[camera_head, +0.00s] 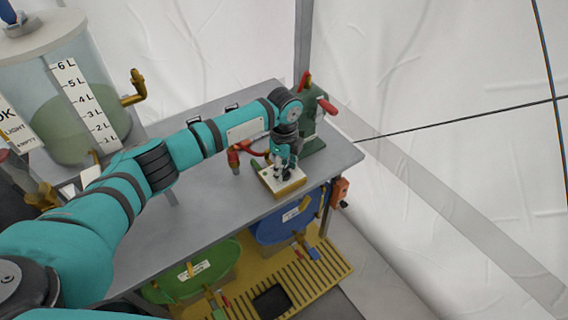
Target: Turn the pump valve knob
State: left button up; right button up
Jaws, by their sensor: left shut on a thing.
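My left arm reaches across the grey table from the left. My left gripper (283,172) points down at a small cream-topped box with wooden sides (294,188) near the table's right end. It is shut on a small part at the top of this box, which looks like the pump valve knob; the fingers mostly hide it. A dark green pump-like body (313,143) with red handles stands just behind the gripper, partly hidden by my arm. My right gripper is not in view.
A clear tank with litre marks (75,100) and a brass tap (132,88) stands at the left. Red fittings (236,158) lie left of the box. Below the grey table (215,205) are a blue tub (285,228), a green tub (205,275) and a yellow slatted shelf.

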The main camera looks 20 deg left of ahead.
pick_arm(q)
jog(key=n+p, duration=0.1)
jog(key=p, duration=0.1)
jog(key=n+p, duration=0.1)
jog(key=n, duration=0.1)
jog(key=shift+r+p, duration=0.3)
jog(key=shift+p, duration=0.1)
jog(key=shift+n+p, duration=0.8)
jog(key=shift+n, duration=0.4)
jog(key=n+p, duration=0.2)
jog(key=n, duration=0.1)
jog(key=shift+f, duration=0.1)
jog(key=shift+f+n+p, duration=0.1)
jog(key=shift+n+p, duration=0.55)
jog(key=shift+n, duration=0.25)
jog(key=o, duration=1.2)
jog(key=shift+c, duration=0.2)
